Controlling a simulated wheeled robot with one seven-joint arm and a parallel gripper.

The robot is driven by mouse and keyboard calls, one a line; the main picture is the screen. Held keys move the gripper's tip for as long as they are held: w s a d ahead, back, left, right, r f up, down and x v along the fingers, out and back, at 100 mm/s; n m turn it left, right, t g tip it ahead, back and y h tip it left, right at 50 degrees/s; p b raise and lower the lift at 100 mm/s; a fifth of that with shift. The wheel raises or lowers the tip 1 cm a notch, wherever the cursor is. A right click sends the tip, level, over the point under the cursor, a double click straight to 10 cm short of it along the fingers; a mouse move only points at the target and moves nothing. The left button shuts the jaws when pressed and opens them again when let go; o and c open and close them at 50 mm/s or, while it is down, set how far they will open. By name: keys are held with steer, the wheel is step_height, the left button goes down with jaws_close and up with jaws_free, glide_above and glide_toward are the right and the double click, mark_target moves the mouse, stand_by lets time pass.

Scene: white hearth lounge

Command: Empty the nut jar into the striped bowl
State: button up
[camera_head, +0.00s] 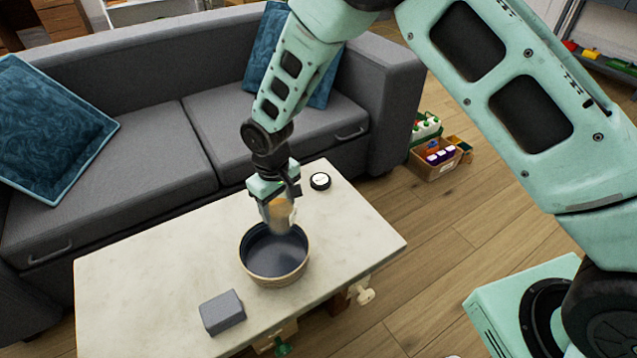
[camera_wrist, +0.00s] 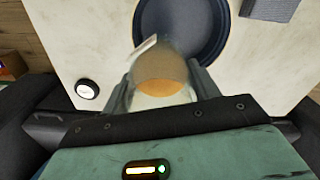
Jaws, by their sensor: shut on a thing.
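The nut jar (camera_head: 281,215) is a clear jar with tan contents, held by my gripper (camera_head: 277,207) above the back part of the bowl. The jar also shows in the wrist view (camera_wrist: 162,86), between the two fingers, with its tan contents visible inside. My gripper is shut on it. The striped bowl (camera_head: 275,277) stands on the pale table, with a dark blue inside and a tan outer wall. In the wrist view the bowl (camera_wrist: 222,52) is just beyond the jar. Whether any nuts lie in the bowl, I cannot tell.
The pale stone-topped table (camera_head: 150,275) carries a grey block (camera_head: 222,312) at the front left and a round black-and-white lid-like disc (camera_head: 320,181) at the back. A grey sofa (camera_head: 150,150) stands close behind. A cardboard box (camera_head: 437,165) sits on the floor at right.

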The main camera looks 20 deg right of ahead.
steer(key=s+a+f+n+t+y+b, duration=0.1)
steer(key=a+t+y+b, duration=0.1)
steer(key=a, duration=0.4)
steer(key=y+b, duration=0.1)
steer(key=b, duration=0.1)
steer(key=shift+f+y+b, duration=0.35)
steer(key=shift+y+b, duration=0.05)
steer(key=shift+a+f+t+y+b, duration=0.15)
steer(key=shift+t+y+b, duration=0.75)
steer(key=shift+y+b, duration=1.2)
steer(key=shift+s+f+t+y+b, duration=0.1)
steer(key=shift+f+t+y+b, duration=0.3)
steer(key=shift+b, duration=1.6)
steer(key=shift+s+f+t+y+b, duration=0.1)
steer(key=shift+t+y+b, duration=0.5)
steer(key=shift+b, duration=1.4)
steer(key=shift+s+d+f+t+y+b, duration=0.1)
steer(key=shift+f+t+y+b, duration=0.4)
steer(key=shift+b, duration=0.9)
steer(key=shift+w+d+f+t+y+b, duration=0.1)
steer(key=shift+d+f+y+b, duration=0.1)
steer(key=shift+y+b, duration=0.85)
steer(key=shift+s+d+f+t+y+b, duration=0.1)
steer(key=shift+f+t+y+b, duration=0.25)
steer(key=shift+b, duration=1.35)
steer(key=shift+s+d+t+y+b, duration=0.1)
steer(key=shift+t+y+b, duration=0.25)
steer(key=shift+b, duration=0.65)
steer(key=shift+y, duration=0.25)
